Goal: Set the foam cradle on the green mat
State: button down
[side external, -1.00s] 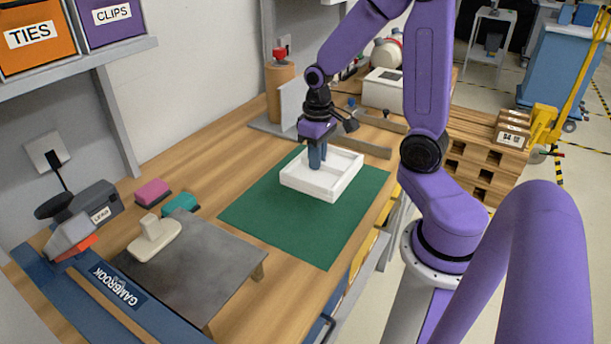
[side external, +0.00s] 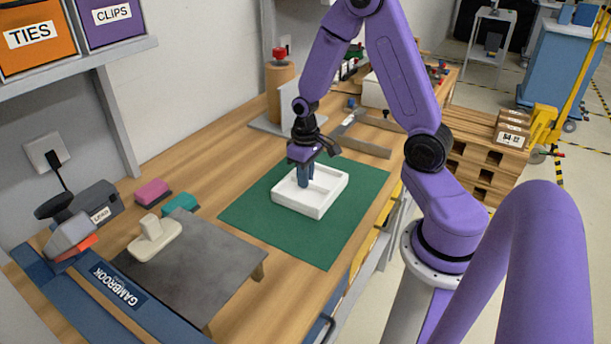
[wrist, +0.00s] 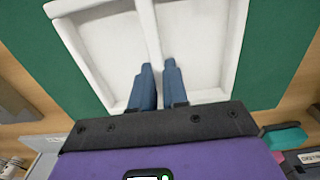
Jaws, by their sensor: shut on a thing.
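The foam cradle (side external: 325,198) is a white, shallow open tray with a divider across its middle. It is level over the middle of the green mat (side external: 325,240), its sides inside the mat's edges. I cannot tell whether its underside touches the mat or is slightly above it. My gripper (side external: 306,182) points down into the cradle, shut on its divider. In the wrist view the two blue fingers (wrist: 157,72) stand on either side of the divider, with the cradle (wrist: 105,50) filling the upper middle and green mat (wrist: 40,60) around it. The fingers hide part of the divider.
A grey plate (side external: 200,262) with a cream handled block (side external: 154,240) stands left of the mat. Pink (side external: 153,191) and teal (side external: 181,203) blocks lie behind it. A grey angled bracket (side external: 362,147) and a tan cylinder (side external: 281,92) are at the back. The mat's front is clear.

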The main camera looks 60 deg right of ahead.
jog(key=shift+f, duration=0.15)
jog(key=c, duration=1.1)
grip_release()
jog(key=shift+c, duration=0.2)
notch_tip(320, 180, up, 12)
jog(key=s+a+r+n, duration=0.2)
jog(key=s+a+n, duration=0.5)
jog(key=a, duration=0.5)
jog(key=s+a+n, duration=0.4)
jog(key=s+n, duration=0.1)
jog(key=s, duration=0.8)
jog(key=shift+s+a+n, duration=0.15)
jog(key=shift+s+n, duration=0.05)
jog(key=shift+n, duration=0.1)
